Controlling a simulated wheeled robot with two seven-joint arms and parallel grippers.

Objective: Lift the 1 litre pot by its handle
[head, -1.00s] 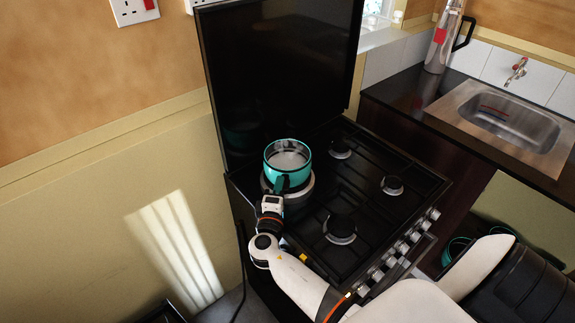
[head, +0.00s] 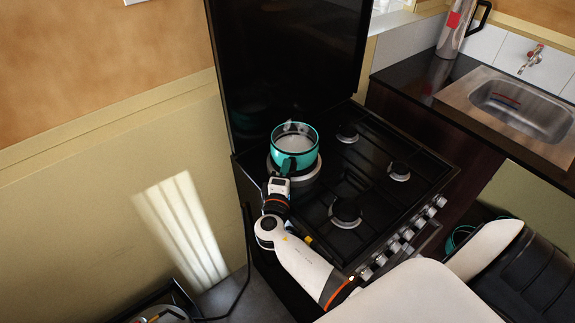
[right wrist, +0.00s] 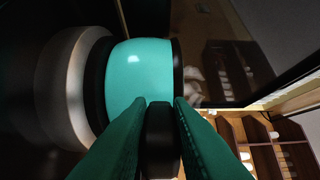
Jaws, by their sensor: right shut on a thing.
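The teal pot (head: 294,160) with a black handle (head: 288,168) is upright over the back-left burner (head: 312,174) of the black stove. Pale liquid or a pale inside shows within its rim, with whitish wisps above. My right gripper (head: 281,184) is at the near side of the pot. In the right wrist view its green fingers (right wrist: 159,140) are shut on the black handle (right wrist: 159,130), close to the teal wall (right wrist: 138,75). I cannot tell whether the pot's base touches the burner. My left gripper is not in view.
The raised black stove lid (head: 290,60) stands behind the pot. Other burners, such as the front one (head: 345,211), are empty. A steel sink (head: 520,105) and a tall metal flask (head: 456,30) are on the right counter. A plywood wall (head: 90,180) is at left.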

